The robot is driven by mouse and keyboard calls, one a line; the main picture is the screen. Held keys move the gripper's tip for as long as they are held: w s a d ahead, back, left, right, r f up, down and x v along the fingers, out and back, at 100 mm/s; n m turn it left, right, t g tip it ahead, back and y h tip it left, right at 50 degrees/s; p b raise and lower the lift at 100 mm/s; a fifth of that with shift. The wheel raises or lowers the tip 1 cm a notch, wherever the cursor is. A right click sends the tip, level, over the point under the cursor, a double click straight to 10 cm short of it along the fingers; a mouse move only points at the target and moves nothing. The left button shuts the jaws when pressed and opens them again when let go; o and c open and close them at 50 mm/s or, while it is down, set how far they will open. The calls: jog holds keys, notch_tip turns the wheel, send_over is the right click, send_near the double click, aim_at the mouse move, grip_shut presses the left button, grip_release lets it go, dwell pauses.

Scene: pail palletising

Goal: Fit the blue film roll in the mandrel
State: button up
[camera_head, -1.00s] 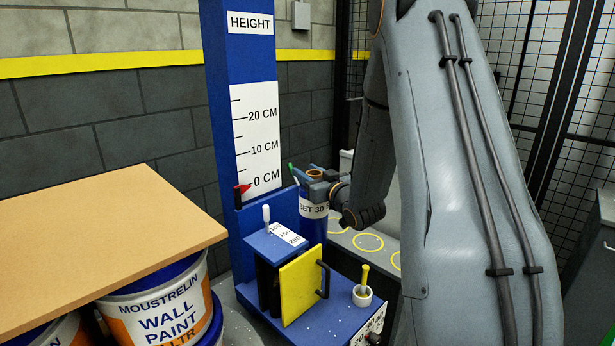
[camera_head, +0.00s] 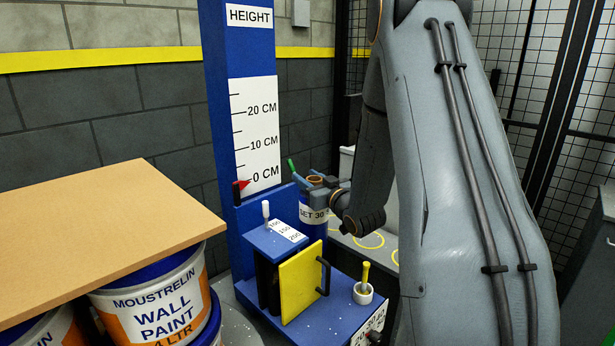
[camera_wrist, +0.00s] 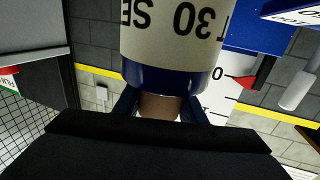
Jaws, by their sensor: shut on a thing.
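The blue film roll (camera_head: 313,231) has a white label reading "30" and a brown core on top. It stands upright behind the blue carriage (camera_head: 262,243), beside the tall height column. My gripper (camera_head: 318,183) is shut on the core at the top of the roll. In the wrist view the roll (camera_wrist: 165,78) fills the top middle, with its brown core between the fingers of my gripper (camera_wrist: 160,106). The carriage has a yellow door (camera_head: 302,285) with a black handle. I cannot make out the mandrel; the roll's lower end is partly hidden by the carriage.
The blue height column (camera_head: 220,110) carries a scale and a red pointer (camera_head: 240,185) near 0 CM. A white-topped lever (camera_head: 266,209) stands on the carriage. A white cup (camera_head: 363,294) sits on the blue base. Paint pails (camera_head: 160,300) and a tan board (camera_head: 100,235) are at left.

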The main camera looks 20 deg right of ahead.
aim_at(322, 221)
jog(key=shift+f+b, duration=0.65)
jog(key=shift+f, duration=0.6)
notch_tip(322, 221, down, 8)
jog(key=b, duration=0.4)
jog(key=shift+r, duration=0.15)
dwell(4.5)
jog(key=o, duration=1.2)
jog(key=shift+c, duration=0.2)
jog(key=shift+s+d, duration=0.15)
jog(key=shift+s, duration=1.15)
jog(key=shift+s+d, duration=0.2)
jog(key=shift+s, duration=1.1)
jog(key=shift+s+d, duration=0.15)
jog(key=shift+s, duration=1.15)
